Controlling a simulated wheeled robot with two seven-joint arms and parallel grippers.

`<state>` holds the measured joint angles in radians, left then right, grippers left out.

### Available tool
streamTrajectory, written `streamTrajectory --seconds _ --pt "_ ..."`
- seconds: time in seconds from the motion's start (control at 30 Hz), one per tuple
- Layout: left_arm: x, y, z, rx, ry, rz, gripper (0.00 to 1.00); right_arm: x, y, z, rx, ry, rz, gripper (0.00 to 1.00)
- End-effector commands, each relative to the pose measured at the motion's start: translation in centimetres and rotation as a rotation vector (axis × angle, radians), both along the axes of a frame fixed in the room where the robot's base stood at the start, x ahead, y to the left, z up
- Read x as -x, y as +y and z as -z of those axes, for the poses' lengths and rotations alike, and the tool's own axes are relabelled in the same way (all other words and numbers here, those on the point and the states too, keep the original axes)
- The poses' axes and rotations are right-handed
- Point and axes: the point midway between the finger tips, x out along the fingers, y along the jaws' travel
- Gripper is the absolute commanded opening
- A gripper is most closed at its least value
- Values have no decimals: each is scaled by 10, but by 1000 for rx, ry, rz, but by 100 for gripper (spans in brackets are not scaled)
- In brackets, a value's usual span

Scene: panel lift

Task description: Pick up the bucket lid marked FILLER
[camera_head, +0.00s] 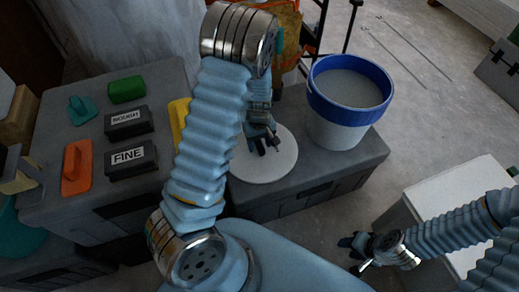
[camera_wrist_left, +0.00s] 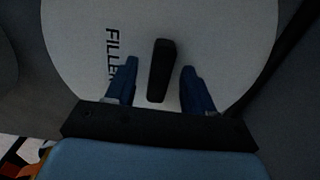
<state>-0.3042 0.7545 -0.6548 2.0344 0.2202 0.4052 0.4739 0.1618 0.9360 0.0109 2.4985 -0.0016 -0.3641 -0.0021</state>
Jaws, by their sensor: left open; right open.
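The bucket lid (camera_head: 277,168) is a white disc lying on a grey case, left of the bucket in the head view. In the left wrist view the lid (camera_wrist_left: 80,70) fills much of the picture, with FILLER lettering and a dark upright handle (camera_wrist_left: 161,70). My left gripper (camera_head: 262,143) is over the lid. Its blue fingers (camera_wrist_left: 157,88) are open, one on each side of the handle with gaps to it. My right gripper (camera_head: 366,256) is open and empty, low at the right, away from the lid.
A white bucket with a blue rim (camera_head: 337,130) stands right of the lid on the grey case (camera_head: 365,165). A second case (camera_head: 60,205) at the left holds blocks marked FINE (camera_head: 128,162) and ROUGH (camera_head: 127,122), and trowels. A white box (camera_head: 450,190) stands at the right.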

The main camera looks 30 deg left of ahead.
Motion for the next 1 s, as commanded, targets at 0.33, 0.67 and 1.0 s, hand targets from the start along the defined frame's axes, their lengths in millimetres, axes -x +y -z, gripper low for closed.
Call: streamTrajectory --seconds 0.33,0.67,1.0 --pt "0 0 -1 1 -1 0 16 0 0 0 0 0 0 43" --pt "0 0 -1 0 0 0 0 0 0 0 0 0 0 43" --pt "-1 0 -21 0 -4 1 0 1 1 -5 -2 1 -3 43"
